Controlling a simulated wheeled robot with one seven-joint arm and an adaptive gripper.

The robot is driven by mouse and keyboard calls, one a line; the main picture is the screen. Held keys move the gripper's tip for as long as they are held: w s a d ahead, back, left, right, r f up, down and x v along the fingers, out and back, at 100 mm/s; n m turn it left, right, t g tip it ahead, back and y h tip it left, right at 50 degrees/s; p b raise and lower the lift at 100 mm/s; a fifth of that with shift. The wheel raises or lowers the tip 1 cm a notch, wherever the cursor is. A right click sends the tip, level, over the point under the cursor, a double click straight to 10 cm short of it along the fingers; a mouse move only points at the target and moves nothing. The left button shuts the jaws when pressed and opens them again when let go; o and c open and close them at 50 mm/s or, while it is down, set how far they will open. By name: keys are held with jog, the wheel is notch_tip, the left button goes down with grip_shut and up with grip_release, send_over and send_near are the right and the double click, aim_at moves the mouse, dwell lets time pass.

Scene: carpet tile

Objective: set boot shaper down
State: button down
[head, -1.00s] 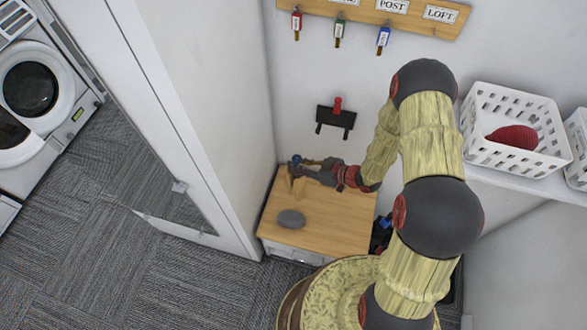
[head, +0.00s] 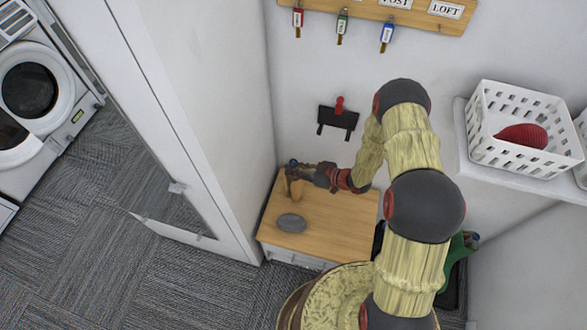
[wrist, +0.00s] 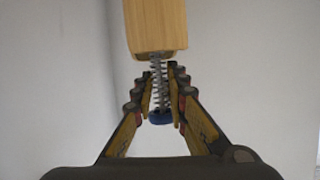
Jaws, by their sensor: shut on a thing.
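The boot shaper shows in the wrist view as a pale wooden block (wrist: 156,27), a metal coil spring and a blue knob (wrist: 160,117). My gripper (wrist: 160,84) is shut around the spring, between the block and the knob. In the head view my gripper (head: 303,173) is above the back left of a small wooden-topped cabinet (head: 335,222). The boot shaper (head: 296,189) hangs from it with the wooden part downward. I cannot tell whether its lower end touches the cabinet top.
A grey oval object (head: 291,222) lies on the cabinet top, in front of the shaper. The white wall panel (head: 215,110) stands close on the left. A black wall holder with a red part (head: 338,116) is behind. A white basket (head: 520,130) sits on a shelf at right.

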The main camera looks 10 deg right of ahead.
jog(key=shift+f, duration=0.15)
jog(key=c, duration=1.8)
grip_release()
jog(key=shift+o, duration=0.2)
jog(key=shift+s+d+r, duration=0.1)
jog(key=shift+d+r, duration=0.05)
jog(key=shift+r, duration=0.1)
jog(key=p+v, duration=0.2)
jog(key=v, duration=0.9)
jog(key=shift+s+d, duration=0.2)
